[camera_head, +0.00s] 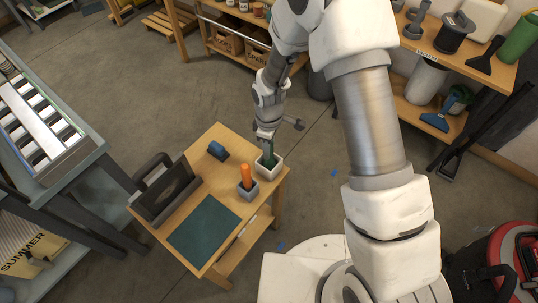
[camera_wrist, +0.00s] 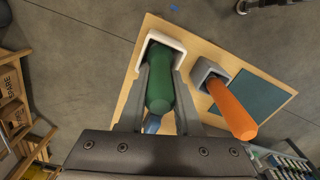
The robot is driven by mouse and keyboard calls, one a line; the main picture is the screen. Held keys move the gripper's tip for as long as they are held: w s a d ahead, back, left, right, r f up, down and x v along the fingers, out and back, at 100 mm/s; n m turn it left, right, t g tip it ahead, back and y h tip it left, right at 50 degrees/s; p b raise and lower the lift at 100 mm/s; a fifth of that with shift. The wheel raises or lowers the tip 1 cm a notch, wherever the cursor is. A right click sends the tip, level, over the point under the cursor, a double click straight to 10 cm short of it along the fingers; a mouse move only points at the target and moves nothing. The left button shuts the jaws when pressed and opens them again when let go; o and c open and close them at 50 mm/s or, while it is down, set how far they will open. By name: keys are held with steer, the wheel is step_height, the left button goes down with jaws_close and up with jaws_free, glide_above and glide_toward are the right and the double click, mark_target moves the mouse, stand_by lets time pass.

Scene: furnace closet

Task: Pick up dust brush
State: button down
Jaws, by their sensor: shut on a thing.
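A green handle (camera_wrist: 160,82), likely the dust brush's, stands in a square white holder (camera_wrist: 160,37) on a small wooden table. The green handle (camera_head: 268,156) also shows in the head view, its lower end inside the white holder (camera_head: 270,170). Whatever is below the handle is hidden in the holder. My gripper (camera_head: 266,138) points down from above, its fingers on both sides of the green handle and shut on it. In the wrist view the fingers of my gripper (camera_wrist: 160,75) reach close to the holder's rim.
An orange handle (camera_head: 246,176) stands in a grey holder (camera_head: 248,190) right beside the white one. A blue object (camera_head: 217,150), a black upright item (camera_head: 168,190) and a dark green mat (camera_head: 204,227) share the small table (camera_head: 217,133). A shelf (camera_head: 470,62) stands at the right.

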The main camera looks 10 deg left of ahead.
steer(key=shift+r, duration=0.15)
step_height(320, 180, up, 10)
steer(key=shift+f+p, duration=0.1)
steer(key=shift+p, duration=0.4)
steer(key=c, duration=1.2)
jaws_free()
jaws_close()
